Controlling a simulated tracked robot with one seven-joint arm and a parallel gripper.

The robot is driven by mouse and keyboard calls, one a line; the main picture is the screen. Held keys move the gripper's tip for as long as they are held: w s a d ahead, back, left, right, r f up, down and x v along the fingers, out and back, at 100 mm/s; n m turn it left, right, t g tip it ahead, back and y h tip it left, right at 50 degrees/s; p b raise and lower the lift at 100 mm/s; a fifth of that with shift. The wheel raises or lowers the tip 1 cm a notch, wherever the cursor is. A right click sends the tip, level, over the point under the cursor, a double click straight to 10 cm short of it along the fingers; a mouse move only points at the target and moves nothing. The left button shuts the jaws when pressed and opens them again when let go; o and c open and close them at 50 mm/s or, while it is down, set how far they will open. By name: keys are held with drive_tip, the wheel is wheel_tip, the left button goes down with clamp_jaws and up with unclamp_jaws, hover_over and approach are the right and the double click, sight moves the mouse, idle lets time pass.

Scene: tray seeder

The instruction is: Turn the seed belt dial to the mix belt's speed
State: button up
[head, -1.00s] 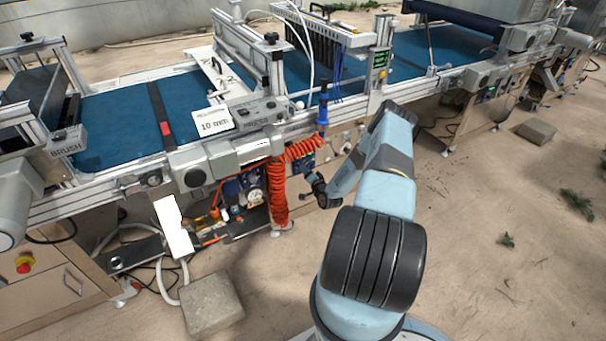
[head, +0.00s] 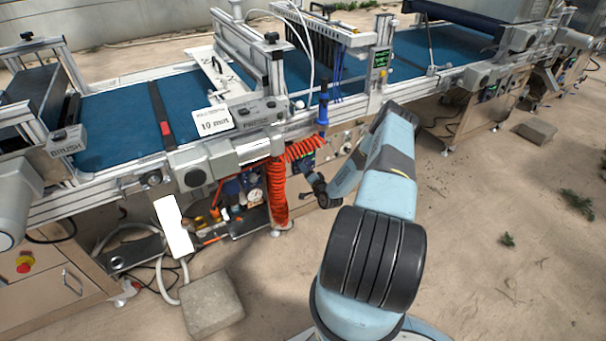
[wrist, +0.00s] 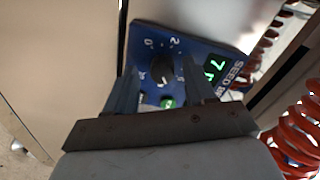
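The seed belt dial (wrist: 161,72) is a round black knob on a blue panel (wrist: 203,50) with a white scale around it. A green display (wrist: 214,68) beside it shows a 7 and a second digit I cannot read surely. A green button (wrist: 167,102) sits below the dial. My gripper (wrist: 160,75) is open, one finger either side of the dial in the wrist view, with gaps visible; contact cannot be told. In the head view my gripper (head: 321,190) is low at the machine's front, near the blue panel (head: 304,160). The mix belt's speed is not readable.
An orange coiled hose (head: 279,190) hangs just left of my gripper and also shows in the wrist view (wrist: 298,130). A post with a small green display (head: 382,58) stands above. A stone block (head: 211,304) lies on the floor; the floor to the right is mostly clear.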

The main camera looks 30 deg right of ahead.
drive_tip(key=s, duration=1.3)
drive_tip(key=shift+s+d+r, duration=0.15)
drive_tip(key=shift+s+r, duration=0.15)
drive_tip(key=shift+s, duration=0.1)
